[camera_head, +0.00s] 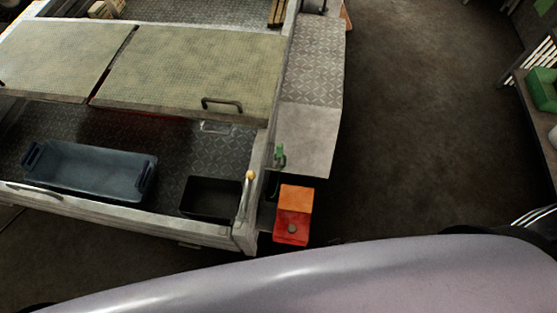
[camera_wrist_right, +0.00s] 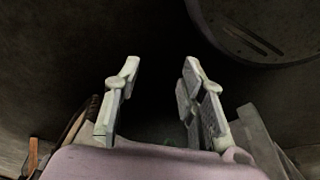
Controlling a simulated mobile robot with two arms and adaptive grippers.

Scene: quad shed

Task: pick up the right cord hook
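I cannot pick out a cord hook for certain in either view. In the head view a dark, bent handle-like piece (camera_head: 222,105) lies on the right greenish panel near its front edge. A small green piece (camera_head: 280,156) stands at the right side of the trailer-like bed. My right gripper (camera_wrist_right: 161,66) shows in the right wrist view, its two pale fingers wide apart with nothing between them. It is over dark ground, with no task object near it. My left gripper is not in view.
The bed holds a blue-grey tub (camera_head: 88,170) and a black bin (camera_head: 211,199). A yellow-knobbed lever (camera_head: 250,176) and an orange-red box (camera_head: 293,214) are at its near right corner. Dark floor (camera_head: 430,130) to the right is clear. A green item (camera_head: 543,89) sits at the far right.

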